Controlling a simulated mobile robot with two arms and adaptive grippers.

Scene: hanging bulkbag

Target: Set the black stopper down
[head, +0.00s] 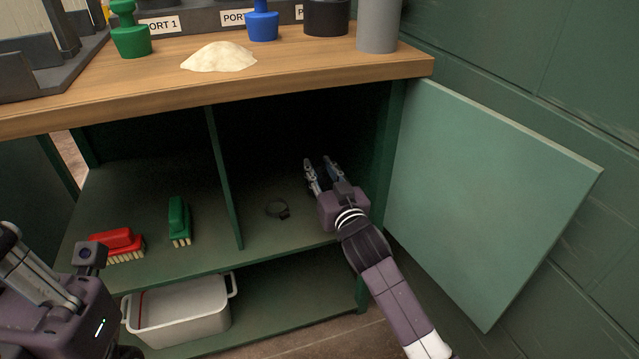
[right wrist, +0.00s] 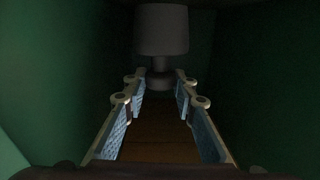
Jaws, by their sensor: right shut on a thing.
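My right gripper (head: 320,176) reaches into the dark right-hand compartment of the open cupboard under the bench. In the right wrist view its padded fingers (right wrist: 160,92) are shut on the narrow part of the black stopper (right wrist: 162,30). The stopper's wide, dark body shows beyond the fingertips. In the head view the stopper is lost in the dark, and I cannot tell whether it touches the shelf (head: 290,228). Part of my left gripper shows at the lower left edge, with its fingertips not clear.
A red brush (head: 113,241) and green brush (head: 178,220) are left of the divider (head: 224,175). The cupboard door (head: 490,195) stands open. Green (head: 130,38) and blue (head: 262,22) stoppers and a powder heap (head: 219,57) are on the bench.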

